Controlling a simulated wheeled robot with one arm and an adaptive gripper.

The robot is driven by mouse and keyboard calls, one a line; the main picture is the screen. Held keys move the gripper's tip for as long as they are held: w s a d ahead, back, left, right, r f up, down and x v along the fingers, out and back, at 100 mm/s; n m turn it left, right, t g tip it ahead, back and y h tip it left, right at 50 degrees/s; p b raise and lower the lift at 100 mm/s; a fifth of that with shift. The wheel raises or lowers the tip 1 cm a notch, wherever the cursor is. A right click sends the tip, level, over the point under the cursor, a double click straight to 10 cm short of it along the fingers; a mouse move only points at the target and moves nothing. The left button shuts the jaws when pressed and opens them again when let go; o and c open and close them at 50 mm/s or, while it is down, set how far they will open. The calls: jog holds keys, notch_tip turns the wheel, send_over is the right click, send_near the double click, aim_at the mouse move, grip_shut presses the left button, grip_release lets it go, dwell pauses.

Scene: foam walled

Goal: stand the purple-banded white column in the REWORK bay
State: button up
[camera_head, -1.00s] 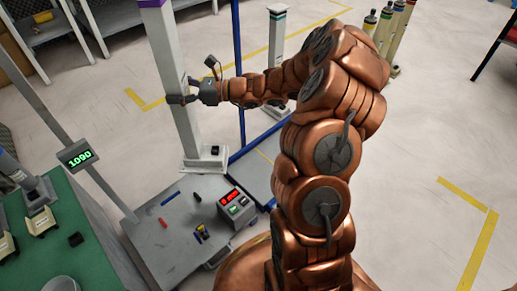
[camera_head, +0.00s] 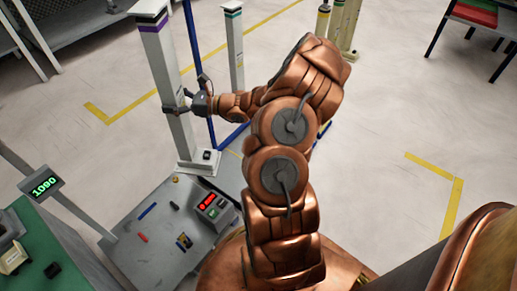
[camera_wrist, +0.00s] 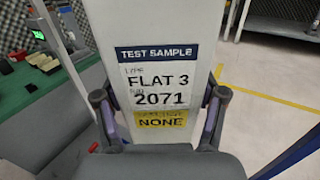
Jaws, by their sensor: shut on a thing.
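The purple-banded white column (camera_head: 177,105) stands upright at upper left in the head view, on a square white foot at the far end of a low grey platform. My gripper (camera_head: 189,105) is shut on the column's shaft, around mid-height. In the wrist view my gripper's fingers (camera_wrist: 160,110) press on both sides of the column (camera_wrist: 155,70). Its label reads TEST SAMPLE, FLAT 3, 2071, with a yellow strip reading NONE. No sign reading REWORK shows in these frames.
A green-banded white column (camera_head: 234,45) stands behind a blue post (camera_head: 196,70). The grey platform (camera_head: 165,225) carries a red-display box (camera_head: 212,208) and small loose pieces. A 1090 display (camera_head: 41,186) stands left. Yellow floor lines (camera_head: 440,180) mark clear floor at right.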

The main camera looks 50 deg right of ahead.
jog(key=s+d+f+m+t+h, duration=0.1)
jog(key=s+d+f+m+h, duration=0.1)
jog(key=s+d+f+h, duration=0.3)
jog(key=s+d+f+m+t+h+p, duration=0.1)
jog(key=s+d+f+m, duration=0.1)
jog(key=d, duration=0.5)
jog(key=s+d+f+m+t+h, duration=0.1)
jog(key=s+d+f+m+h, duration=0.1)
jog(key=s+d+f+h, duration=0.3)
jog(key=w+d+f+y+b, duration=0.1)
jog(key=w+d+b, duration=0.2)
jog(key=d, duration=0.4)
jog(key=w+d+f+y+b, duration=0.1)
jog(key=w+d+b, duration=0.2)
jog(key=w+d, duration=0.3)
jog(key=shift+w+d+f, duration=0.3)
jog(key=shift+d+f, duration=0.1)
jog(key=shift+d, duration=0.3)
jog(key=o, duration=1.8)
jog(key=shift+f, duration=0.1)
